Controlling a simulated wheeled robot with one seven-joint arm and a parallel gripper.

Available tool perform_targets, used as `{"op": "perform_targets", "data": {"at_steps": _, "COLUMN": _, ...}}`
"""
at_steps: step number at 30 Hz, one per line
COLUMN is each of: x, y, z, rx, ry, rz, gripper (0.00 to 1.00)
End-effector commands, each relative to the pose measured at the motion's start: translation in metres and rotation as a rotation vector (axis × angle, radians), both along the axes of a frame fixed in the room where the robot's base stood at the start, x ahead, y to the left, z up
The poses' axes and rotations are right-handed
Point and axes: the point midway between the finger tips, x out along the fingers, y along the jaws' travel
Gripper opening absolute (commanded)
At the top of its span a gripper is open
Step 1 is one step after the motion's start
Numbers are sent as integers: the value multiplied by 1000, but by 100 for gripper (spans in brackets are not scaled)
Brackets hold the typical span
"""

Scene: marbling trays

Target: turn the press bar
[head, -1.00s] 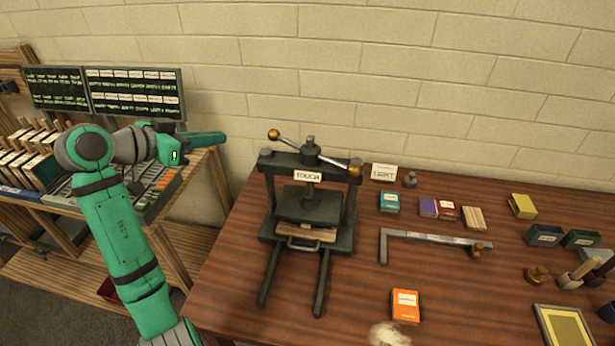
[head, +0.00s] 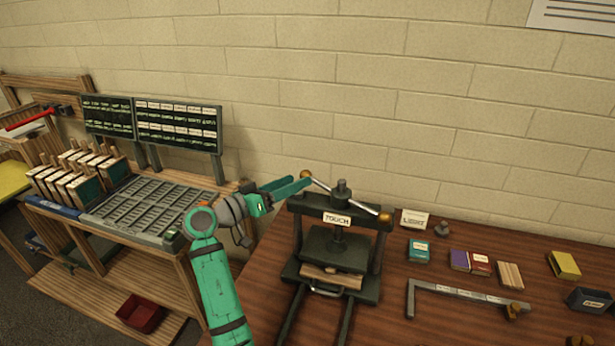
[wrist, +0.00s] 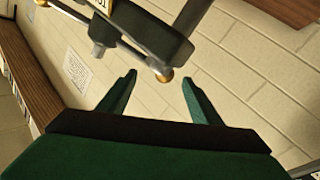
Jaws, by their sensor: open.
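The black press (head: 335,256) stands on the wooden table with a "TOUCH" label on its front. Its press bar (head: 357,203) is a slanting grey rod on the top hub, with a brass knob at each end. My gripper (head: 306,182) is open and empty, with its green fingertips at the left brass knob (head: 305,174). In the wrist view, a brass knob (wrist: 165,76) appears between the two spread fingers (wrist: 160,88), near their tips. I cannot tell whether a finger touches it. The wrist view shows part of the press frame (wrist: 150,28) above the knob.
A brick wall (head: 350,90) stands close behind the press. Right of it are a small white card (head: 415,219), small boxes and a metal angle bar (head: 465,295) on the table. A wooden rack with a type tray (head: 150,205) stands left.

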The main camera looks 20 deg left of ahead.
Motion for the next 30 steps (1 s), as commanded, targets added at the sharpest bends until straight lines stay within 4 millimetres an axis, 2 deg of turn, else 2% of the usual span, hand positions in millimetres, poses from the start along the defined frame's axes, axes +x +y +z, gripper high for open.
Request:
{"op": "perform_targets", "data": {"at_steps": 3, "x": 18, "y": -12, "z": 1, "rx": 1, "ry": 0, "rz": -1, "gripper": 58}}
{"op": "perform_targets", "data": {"at_steps": 9, "x": 38, "y": -26, "z": 0, "rx": 2, "ry": 1, "rz": -2, "gripper": 58}}
{"op": "perform_targets", "data": {"at_steps": 22, "x": 46, "y": -31, "z": 0, "rx": 2, "ry": -1, "rz": 1, "gripper": 58}}
{"op": "perform_targets", "data": {"at_steps": 23, "x": 46, "y": -31, "z": 0, "rx": 2, "ry": -1, "rz": 1, "gripper": 56}}
{"op": "perform_targets", "data": {"at_steps": 30, "x": 46, "y": -31, "z": -1, "rx": 3, "ry": 1, "rz": 0, "gripper": 0}}
